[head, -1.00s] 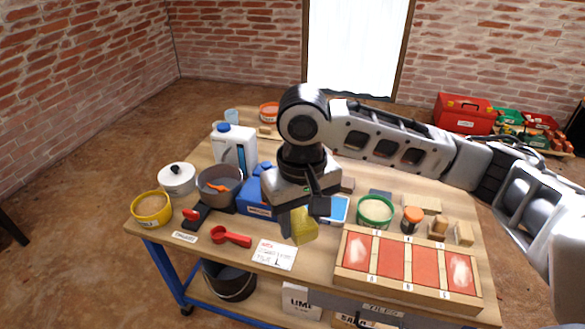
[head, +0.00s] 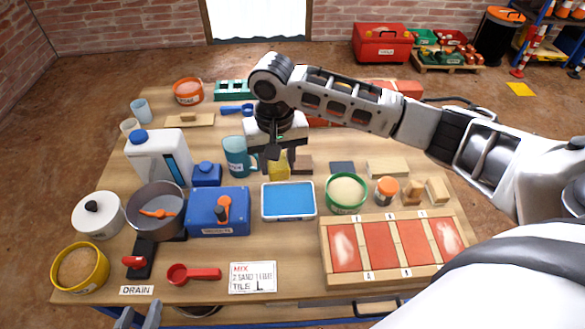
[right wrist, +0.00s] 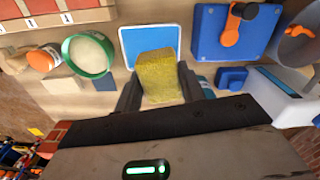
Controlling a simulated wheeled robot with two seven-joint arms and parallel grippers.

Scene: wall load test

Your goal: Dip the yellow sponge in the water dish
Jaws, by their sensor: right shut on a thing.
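The yellow sponge (head: 279,166) is held between the fingers of my right gripper (head: 280,158). It also shows in the right wrist view (right wrist: 160,78), clamped between both fingers (right wrist: 158,92). The water dish (head: 289,201) is a shallow white-rimmed tray with a blue inside. In the head view the sponge appears just behind the dish's far rim. In the right wrist view the sponge hides part of the dish (right wrist: 140,38); its exact height above is unclear. My left gripper (head: 138,319) shows at the bottom left edge, fingers apart and empty.
Left of the dish is a blue box (head: 218,212) with an orange handle; right is a green-rimmed tub (head: 346,193). A teal mug (head: 237,156) stands close left of the sponge. A framed red panel tray (head: 382,275) lies front right.

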